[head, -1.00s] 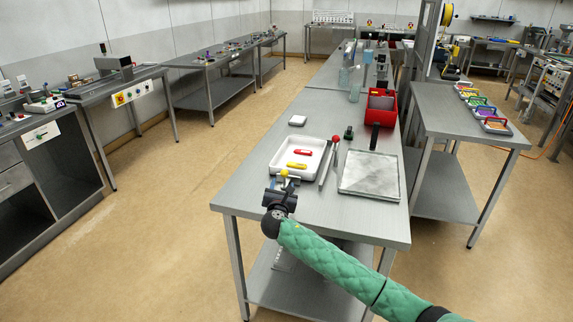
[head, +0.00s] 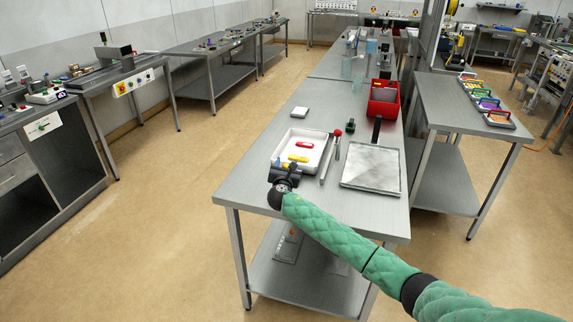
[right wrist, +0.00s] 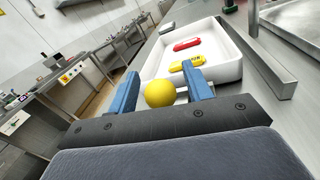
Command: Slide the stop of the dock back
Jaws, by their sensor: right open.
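A yellow ball knob (right wrist: 160,93) stands at the near end of a white tray (right wrist: 231,69), between the two blue fingers of my right gripper (right wrist: 160,76). The fingers are open, one on each side of the ball, with a gap visible at least on the left. In the head view my right gripper (head: 285,171) is at the near left of the bench and largely covers the knob. I cannot tell for certain which part is the dock or its stop. My left gripper is not in view.
A red piece (head: 304,145) and a yellow piece (head: 298,158) lie in the tray. Right of it are a grey bar (head: 327,162), a red-knobbed lever (head: 338,133) and a flat metal plate (head: 371,168). A red bin (head: 383,100) stands behind.

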